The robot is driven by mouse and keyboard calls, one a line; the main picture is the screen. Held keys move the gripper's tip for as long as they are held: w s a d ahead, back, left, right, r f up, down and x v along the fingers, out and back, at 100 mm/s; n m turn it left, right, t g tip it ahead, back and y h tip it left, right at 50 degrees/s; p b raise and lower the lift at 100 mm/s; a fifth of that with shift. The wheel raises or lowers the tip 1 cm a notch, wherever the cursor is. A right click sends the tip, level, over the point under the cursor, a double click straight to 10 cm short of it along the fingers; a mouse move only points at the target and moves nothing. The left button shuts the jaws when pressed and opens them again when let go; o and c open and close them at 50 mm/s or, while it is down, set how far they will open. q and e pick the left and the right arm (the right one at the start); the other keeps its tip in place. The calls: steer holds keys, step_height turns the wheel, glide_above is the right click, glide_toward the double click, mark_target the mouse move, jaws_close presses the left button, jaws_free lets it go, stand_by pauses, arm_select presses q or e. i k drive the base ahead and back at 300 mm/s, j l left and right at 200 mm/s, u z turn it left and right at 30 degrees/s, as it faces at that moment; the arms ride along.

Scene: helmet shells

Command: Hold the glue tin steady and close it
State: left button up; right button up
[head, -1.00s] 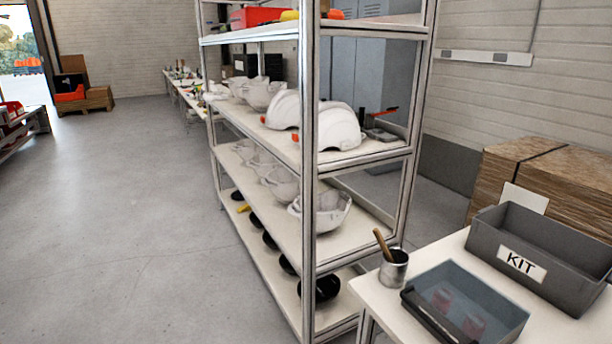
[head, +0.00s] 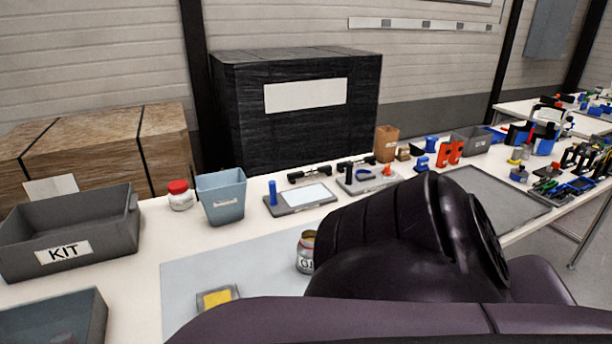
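The glue tin (head: 304,257) stands upright on the pale mat of the worktable, near the middle of the head view. It is a small tin with a light label that begins with "GL", and my dark arm hides its right part. Its top looks brownish and appears open, but it is too small to be sure. I cannot make out a separate lid for it. My dark arm fills the lower middle and right of the view. Neither gripper shows.
A grey KIT bin (head: 64,236) stands at the left. A white jar with a red lid (head: 179,195) and a blue-grey bin (head: 222,196) stand behind the mat (head: 185,279). A yellow pad (head: 217,298) sits in a small dish. Tools and a grey tray (head: 492,196) lie farther right.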

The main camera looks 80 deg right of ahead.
mark_target(305, 247)
steer(key=z, duration=0.45)
steer(key=l+z, duration=0.1)
steer(key=z, duration=1.3)
steer(key=i+z, duration=0.1)
steer(key=z, duration=0.4)
steer(key=l, duration=0.05)
